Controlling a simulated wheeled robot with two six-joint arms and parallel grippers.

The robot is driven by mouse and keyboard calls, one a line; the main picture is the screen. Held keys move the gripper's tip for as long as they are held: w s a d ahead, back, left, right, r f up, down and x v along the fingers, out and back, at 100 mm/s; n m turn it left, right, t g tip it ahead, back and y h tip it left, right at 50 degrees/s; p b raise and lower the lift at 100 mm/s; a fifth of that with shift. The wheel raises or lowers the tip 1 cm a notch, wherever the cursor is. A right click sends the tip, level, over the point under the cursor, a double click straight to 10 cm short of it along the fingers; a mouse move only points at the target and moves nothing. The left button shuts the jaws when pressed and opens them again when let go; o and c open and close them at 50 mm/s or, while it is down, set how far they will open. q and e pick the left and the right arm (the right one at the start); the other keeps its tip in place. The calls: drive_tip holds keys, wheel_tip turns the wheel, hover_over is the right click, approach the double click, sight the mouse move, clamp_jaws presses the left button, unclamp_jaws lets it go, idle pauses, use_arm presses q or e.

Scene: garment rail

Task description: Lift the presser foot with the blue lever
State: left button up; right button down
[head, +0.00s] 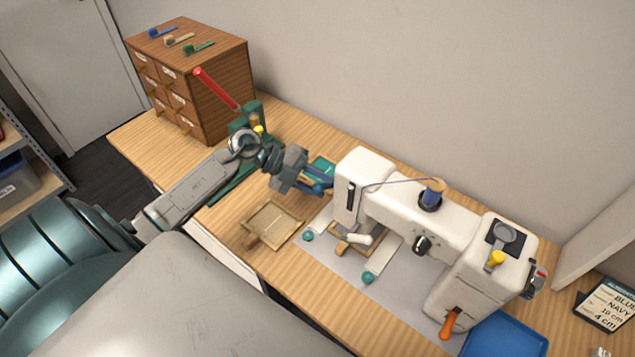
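The white sewing machine (395,208) stands on the table right of centre, with its needle end toward my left gripper. My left gripper (322,183) is just left of that end, at about the height of the machine's head. Blue parts show at its fingertips; I cannot tell whether they are its fingers or the blue lever, nor whether they touch the machine. The gap between the fingers is not clear. The presser foot is hidden beneath the head. A white piece (358,238) shows low by the needle area. My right gripper is not in view.
A wooden drawer cabinet (222,90) stands at the back left. A green stand with a red bar (216,88) is behind my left arm. A wooden tray (272,226) lies before the machine. A blue tray (505,338) and orange handle (450,322) are at the right.

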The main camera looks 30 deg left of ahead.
use_arm(q)
drive_tip(key=shift+o, duration=0.4)
drive_tip(key=b+v, duration=0.2)
drive_tip(key=v, duration=0.8)
drive_tip(key=shift+a+r, duration=0.15)
drive_tip(key=shift+a, duration=0.15)
drive_tip(key=shift+s+a, duration=0.1)
drive_tip(key=shift+s, duration=0.05)
idle(0.4)
